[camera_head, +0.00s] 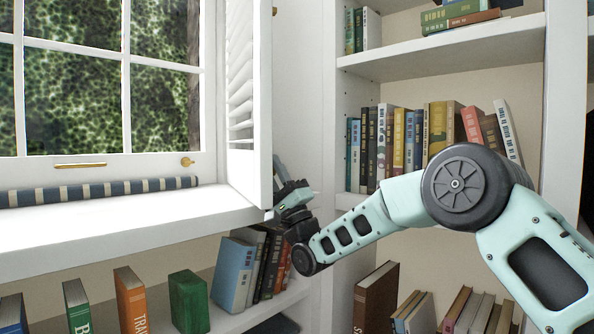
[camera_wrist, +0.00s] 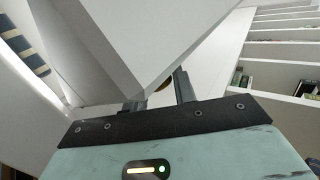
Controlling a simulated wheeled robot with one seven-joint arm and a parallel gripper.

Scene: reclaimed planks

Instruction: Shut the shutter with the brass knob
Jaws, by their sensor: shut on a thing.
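The white louvred shutter (camera_head: 240,95) stands open at the right side of the window, swung out from the frame and seen at a steep angle. My gripper (camera_head: 281,188) is at the lower part of its free edge, on the side facing the shelves. In the wrist view the shutter's white panel (camera_wrist: 125,45) fills the upper middle, and my gripper's two dark fingers (camera_wrist: 158,92) reach up at its corner. A small patch of the brass knob (camera_wrist: 165,85) shows between the fingers, which are shut on it. Most of the knob is hidden by the panel.
The window sill (camera_head: 130,220) holds a rolled striped cloth (camera_head: 100,190). The window (camera_head: 100,80) has a brass latch (camera_head: 187,162) and handle (camera_head: 80,165). Bookshelves (camera_head: 450,50) stand close on the right. Books (camera_head: 190,302) stand below the sill. The space before the window panes looks clear.

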